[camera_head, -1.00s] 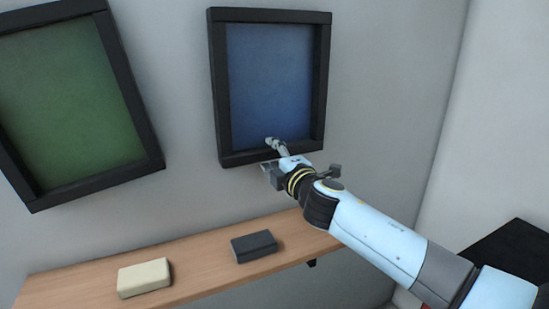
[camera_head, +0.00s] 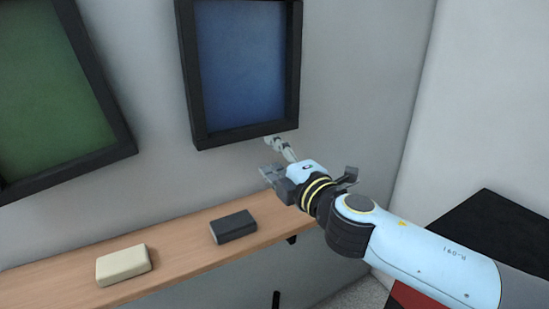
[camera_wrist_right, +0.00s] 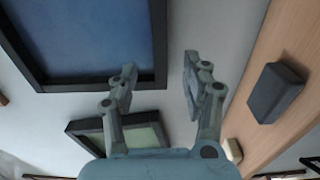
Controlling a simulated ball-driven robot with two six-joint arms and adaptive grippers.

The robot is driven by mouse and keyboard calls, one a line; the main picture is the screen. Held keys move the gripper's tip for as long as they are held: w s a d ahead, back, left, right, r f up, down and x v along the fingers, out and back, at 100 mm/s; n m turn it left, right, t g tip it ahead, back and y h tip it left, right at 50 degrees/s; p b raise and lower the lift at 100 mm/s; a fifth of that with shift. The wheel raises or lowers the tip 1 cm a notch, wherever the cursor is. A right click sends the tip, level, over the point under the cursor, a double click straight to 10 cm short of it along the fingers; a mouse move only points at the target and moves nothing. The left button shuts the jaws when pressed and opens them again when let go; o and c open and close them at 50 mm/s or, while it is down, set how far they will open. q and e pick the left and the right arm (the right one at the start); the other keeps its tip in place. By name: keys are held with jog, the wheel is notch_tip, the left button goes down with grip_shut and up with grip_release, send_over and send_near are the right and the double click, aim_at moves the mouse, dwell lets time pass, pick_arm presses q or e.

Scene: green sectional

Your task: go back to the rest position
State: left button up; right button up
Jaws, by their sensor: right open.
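My right gripper (camera_head: 272,160) is in front of the wall, below the blue framed picture (camera_head: 241,65) and above the wooden shelf (camera_head: 185,252). In the right wrist view its two fingers (camera_wrist_right: 158,85) are spread apart with nothing between them. It touches neither the picture nor the shelf in what I can see. My left gripper is not in view.
A dark block (camera_head: 233,227) and a cream block (camera_head: 123,265) lie on the shelf. A tilted green framed picture (camera_head: 50,95) hangs at the left. A black-topped object (camera_head: 495,235) stands at the lower right. The wall at right is bare.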

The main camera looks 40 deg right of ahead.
dwell(0.3)
jog(key=s+d+f+m+g+h, duration=0.2)
jog(key=s+f+m+g, duration=0.4)
jog(key=s+m, duration=0.45)
jog(key=s+a+f+m+g+y, duration=0.3)
jog(key=s+a+m+g+y, duration=0.15)
jog(key=s+a+g, duration=0.55)
jog(key=s+d+f+y+b, duration=0.1)
jog(key=s+f, duration=0.1)
jog(key=f, duration=1.2)
jog(key=s+f+b, duration=0.2)
jog(key=f, duration=1.2)
jog(key=s+d+f+b, duration=0.1)
jog(key=s+f+b, duration=0.1)
jog(key=s+f, duration=1.6)
notch_tip(320, 180, down, 2)
jog(key=shift+s+f, duration=0.15)
jog(key=shift+s, duration=0.2)
